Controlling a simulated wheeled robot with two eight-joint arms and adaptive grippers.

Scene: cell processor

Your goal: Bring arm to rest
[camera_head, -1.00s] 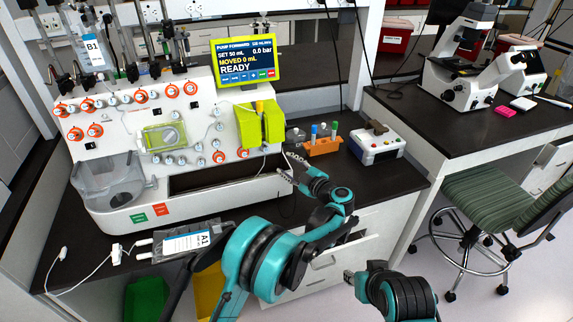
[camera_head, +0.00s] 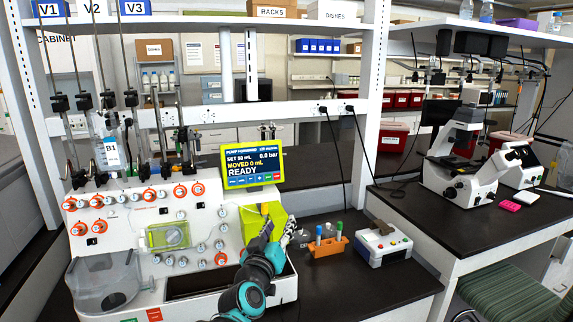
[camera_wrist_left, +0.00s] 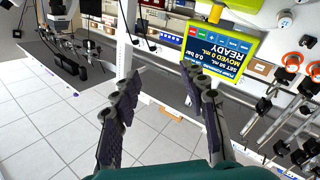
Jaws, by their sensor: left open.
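My left arm, teal and black, rises from the bottom of the head view in front of the white cell processor (camera_head: 140,215). My left gripper (camera_head: 279,232) is raised in front of the yellow-green pump block (camera_head: 254,218), below the display. In the left wrist view my left gripper (camera_wrist_left: 163,82) has its two dark fingers spread apart with nothing between them. The yellow-framed display (camera_head: 251,165) reads READY; it also shows upside down in the left wrist view (camera_wrist_left: 222,48). My right gripper is out of view.
An orange tube rack (camera_head: 329,246) and a white device (camera_head: 384,246) stand on the dark bench right of the gripper. A microscope (camera_head: 458,160) stands on the right bench, with a green chair (camera_head: 500,292) in front.

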